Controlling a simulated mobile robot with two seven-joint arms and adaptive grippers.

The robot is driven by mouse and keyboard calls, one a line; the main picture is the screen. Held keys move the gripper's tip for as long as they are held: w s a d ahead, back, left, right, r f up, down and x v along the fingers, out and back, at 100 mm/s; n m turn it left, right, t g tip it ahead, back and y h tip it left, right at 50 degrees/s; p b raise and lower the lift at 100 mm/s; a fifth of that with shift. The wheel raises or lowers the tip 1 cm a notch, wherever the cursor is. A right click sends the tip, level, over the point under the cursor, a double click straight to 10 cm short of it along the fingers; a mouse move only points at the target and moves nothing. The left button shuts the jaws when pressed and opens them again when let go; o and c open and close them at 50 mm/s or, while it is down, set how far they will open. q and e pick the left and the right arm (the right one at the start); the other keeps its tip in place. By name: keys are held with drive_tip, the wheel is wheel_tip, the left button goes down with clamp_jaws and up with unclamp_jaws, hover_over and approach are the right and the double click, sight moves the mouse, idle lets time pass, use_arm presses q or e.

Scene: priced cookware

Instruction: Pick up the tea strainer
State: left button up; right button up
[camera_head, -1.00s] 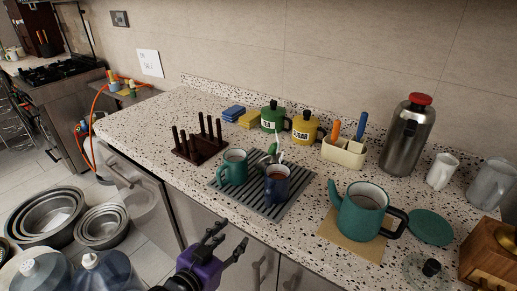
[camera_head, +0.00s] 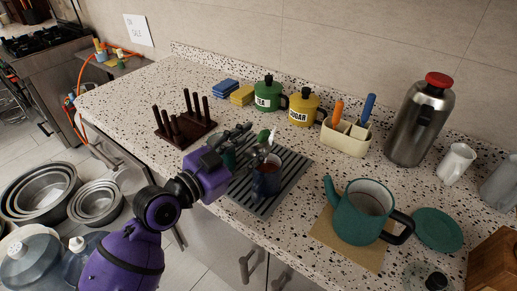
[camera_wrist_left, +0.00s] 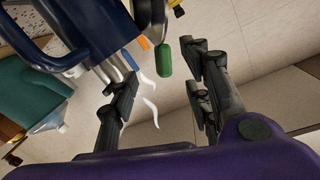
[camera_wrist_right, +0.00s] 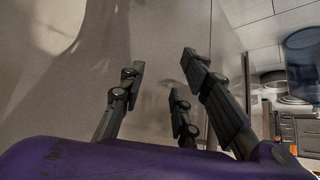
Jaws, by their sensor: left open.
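The tea strainer, with a metal stem and green handle end (camera_head: 263,136), stands among the mugs on the ribbed mat; its lower part is hidden. The green end also shows in the left wrist view (camera_wrist_left: 164,60), between and beyond the spread fingers. My left gripper (camera_head: 250,143) is open and empty, beside the strainer and above the mugs. The dark blue mug (camera_head: 266,180) stands on the mat, partly behind the fingers. The teal mug (camera_head: 228,158) is mostly hidden by my gripper. My right gripper (camera_wrist_right: 163,78) is open and empty, away from the counter top.
A ribbed mat (camera_head: 290,182) lies under the mugs. A dark peg rack (camera_head: 185,128) stands left of it. Green and yellow canisters (camera_head: 303,107) and a cream caddy (camera_head: 345,140) stand behind. A teal teapot (camera_head: 362,212) is at the right.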

sight(261, 140)
use_arm(q)
drive_tip(key=x, duration=0.3)
drive_tip(key=shift+w+d, duration=0.15)
drive_tip(key=shift+w, duration=0.2)
drive_tip(key=shift+w+d+f, duration=0.1)
drive_tip(key=shift+f, duration=0.1)
clamp_jaws()
